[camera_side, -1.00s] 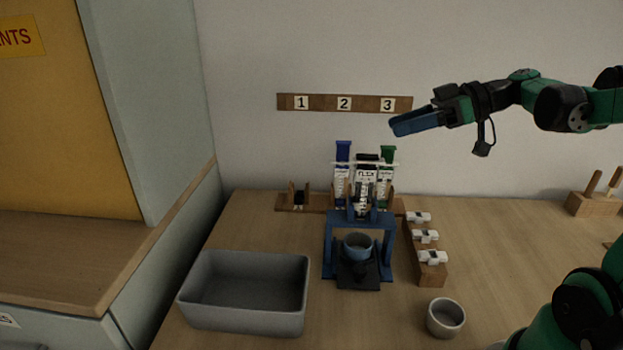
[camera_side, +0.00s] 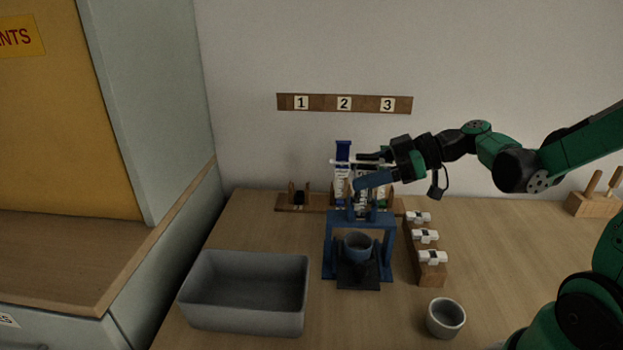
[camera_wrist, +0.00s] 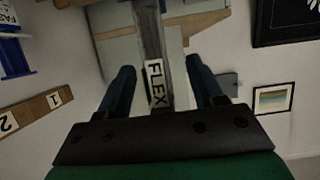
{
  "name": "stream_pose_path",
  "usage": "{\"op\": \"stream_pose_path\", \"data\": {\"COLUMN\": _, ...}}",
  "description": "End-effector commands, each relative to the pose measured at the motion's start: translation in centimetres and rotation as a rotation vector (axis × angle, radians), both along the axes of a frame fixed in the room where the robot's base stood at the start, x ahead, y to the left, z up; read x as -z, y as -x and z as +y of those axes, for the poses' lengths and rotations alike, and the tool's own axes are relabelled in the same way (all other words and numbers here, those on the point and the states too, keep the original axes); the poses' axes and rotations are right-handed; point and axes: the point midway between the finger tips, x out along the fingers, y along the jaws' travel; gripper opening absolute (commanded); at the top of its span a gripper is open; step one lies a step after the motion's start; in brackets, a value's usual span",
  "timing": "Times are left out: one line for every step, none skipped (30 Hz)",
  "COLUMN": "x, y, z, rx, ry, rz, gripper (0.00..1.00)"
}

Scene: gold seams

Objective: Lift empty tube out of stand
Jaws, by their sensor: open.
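My gripper (camera_side: 362,183) is at the top of the blue stand (camera_side: 331,240), with its fingers pointing left in the side view. It is open. In the wrist view, the tube labelled FLEX (camera_wrist: 156,84) runs between my gripper's two blue fingers (camera_wrist: 160,66), with gaps on both sides. A small blue-grey cup (camera_side: 358,247) sits under the stand. Whether the tube is empty cannot be told.
A block with white clips (camera_side: 426,257) stands close on the right. A grey bin (camera_side: 245,319) and a round cup (camera_side: 445,317) are in front.

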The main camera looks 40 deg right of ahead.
Motion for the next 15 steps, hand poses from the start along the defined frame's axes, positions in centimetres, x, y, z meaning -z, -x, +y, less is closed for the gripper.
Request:
{"op": "stream_pose_path", "data": {"x": 0.06, "y": -0.11, "z": 0.15, "rx": -0.001, "ry": 0.000, "rz": 0.000, "gripper": 0.61}}
{"op": "stream_pose_path", "data": {"x": 0.08, "y": -0.14, "z": 0.18, "rx": -0.001, "ry": 0.000, "rz": 0.000, "gripper": 0.61}}
{"op": "stream_pose_path", "data": {"x": 0.09, "y": -0.16, "z": 0.19, "rx": 0.000, "ry": 0.000, "rz": 0.000, "gripper": 0.61}}
{"op": "stream_pose_path", "data": {"x": 0.09, "y": -0.17, "z": 0.18, "rx": 0.000, "ry": -0.001, "rz": 0.001, "gripper": 0.61}}
{"op": "stream_pose_path", "data": {"x": 0.09, "y": -0.16, "z": 0.17, "rx": 0.000, "ry": -0.001, "rz": 0.001, "gripper": 0.61}}
{"op": "stream_pose_path", "data": {"x": 0.08, "y": -0.15, "z": 0.17, "rx": 0.001, "ry": 0.000, "rz": 0.000, "gripper": 0.61}}
{"op": "stream_pose_path", "data": {"x": 0.08, "y": -0.15, "z": 0.16, "rx": 0.001, "ry": 0.000, "rz": 0.000, "gripper": 0.61}}
{"op": "stream_pose_path", "data": {"x": 0.08, "y": -0.15, "z": 0.16, "rx": 0.001, "ry": 0.000, "rz": 0.000, "gripper": 0.58}}
{"op": "stream_pose_path", "data": {"x": 0.08, "y": -0.15, "z": 0.15, "rx": 0.000, "ry": -0.001, "rz": 0.001, "gripper": 0.46}}
{"op": "stream_pose_path", "data": {"x": 0.08, "y": -0.15, "z": 0.15, "rx": 0.001, "ry": 0.000, "rz": 0.000, "gripper": 0.38}}
{"op": "stream_pose_path", "data": {"x": 0.07, "y": -0.14, "z": 0.14, "rx": 0.000, "ry": -0.001, "rz": 0.001, "gripper": 0.29}}
{"op": "stream_pose_path", "data": {"x": 0.07, "y": -0.14, "z": 0.14, "rx": 0.000, "ry": -0.001, "rz": 0.001, "gripper": 0.18}}
{"op": "stream_pose_path", "data": {"x": 0.07, "y": -0.14, "z": 0.14, "rx": 0.000, "ry": -0.001, "rz": 0.001, "gripper": 0.09}}
{"op": "stream_pose_path", "data": {"x": 0.07, "y": -0.14, "z": 0.14, "rx": 0.000, "ry": 0.000, "rz": 0.000, "gripper": 0.01}}
{"op": "stream_pose_path", "data": {"x": 0.07, "y": -0.14, "z": 0.14, "rx": 0.000, "ry": 0.000, "rz": 0.000, "gripper": 0.00}}
